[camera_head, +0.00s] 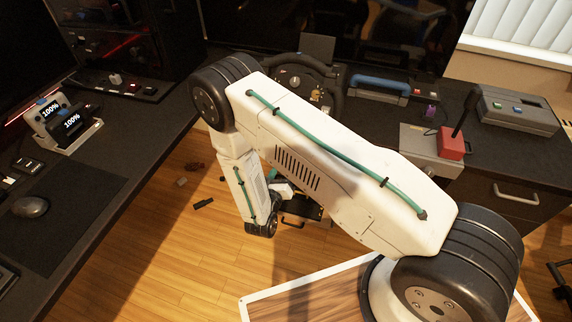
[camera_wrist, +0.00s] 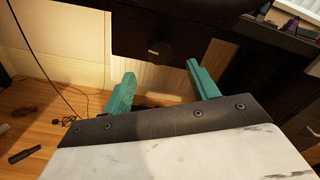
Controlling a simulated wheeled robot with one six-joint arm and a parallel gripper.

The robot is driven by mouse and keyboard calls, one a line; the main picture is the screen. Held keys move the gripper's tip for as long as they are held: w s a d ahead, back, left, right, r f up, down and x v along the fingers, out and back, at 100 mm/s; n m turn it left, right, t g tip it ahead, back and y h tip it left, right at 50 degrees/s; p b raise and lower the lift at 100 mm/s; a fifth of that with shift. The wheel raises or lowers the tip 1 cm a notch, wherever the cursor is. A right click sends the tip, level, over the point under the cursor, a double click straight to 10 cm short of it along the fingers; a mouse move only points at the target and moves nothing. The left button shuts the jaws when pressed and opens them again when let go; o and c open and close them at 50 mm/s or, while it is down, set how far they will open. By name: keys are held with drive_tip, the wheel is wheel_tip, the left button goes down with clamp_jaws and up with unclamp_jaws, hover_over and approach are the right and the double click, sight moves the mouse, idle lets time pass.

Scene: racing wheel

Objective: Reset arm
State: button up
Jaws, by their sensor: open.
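My gripper shows in the wrist view (camera_wrist: 160,82), with its two green fingers spread wide apart. Nothing is between the fingers; behind them are a pale wall panel and the dark underside of a desk. In the head view my white arm is bent, with its forearm hanging down over the gap between the desks. There the gripper is mostly hidden behind the forearm. The racing wheel (camera_head: 336,93) stands on the back desk, partly covered by my arm.
A black desk (camera_head: 110,170) with a mouse (camera_head: 30,207) and two devices reading 100% is at left. The back desk carries a blue-handled case (camera_head: 378,86), a red box with a lever (camera_head: 450,143) and a grey button panel (camera_head: 518,110). Small dark items lie on the wooden floor (camera_head: 170,255).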

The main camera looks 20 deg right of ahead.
idle(0.5)
drive_tip(key=s+d+r+m+g+h, duration=0.1)
drive_tip(key=s+d+m+g+h, duration=0.2)
drive_tip(key=s+d+m+g, duration=0.15)
drive_tip(key=s+d+r+m+g, duration=0.3)
drive_tip(key=s+r+m+g, duration=0.3)
drive_tip(key=r, duration=0.4)
drive_tip(key=s+d+r+m+g, duration=0.3)
drive_tip(key=s+r+m+g, duration=0.1)
drive_tip(key=r+m+g, duration=0.4)
drive_tip(key=s+a+r+m+t+y, duration=0.1)
drive_tip(key=s+r+m+y, duration=0.5)
drive_tip(key=r, duration=0.6)
drive_tip(key=s+a+r+m+t+y, duration=0.2)
drive_tip(key=s+r+m+t+y, duration=0.2)
drive_tip(key=s+r+m+y, duration=0.3)
drive_tip(key=s+r+m, duration=0.2)
drive_tip(key=s+r, duration=0.2)
drive_tip(key=r, duration=0.2)
drive_tip(key=shift+s+r+y, duration=0.15)
drive_tip(key=shift+s+y, duration=0.1)
drive_tip(key=shift+y, duration=0.05)
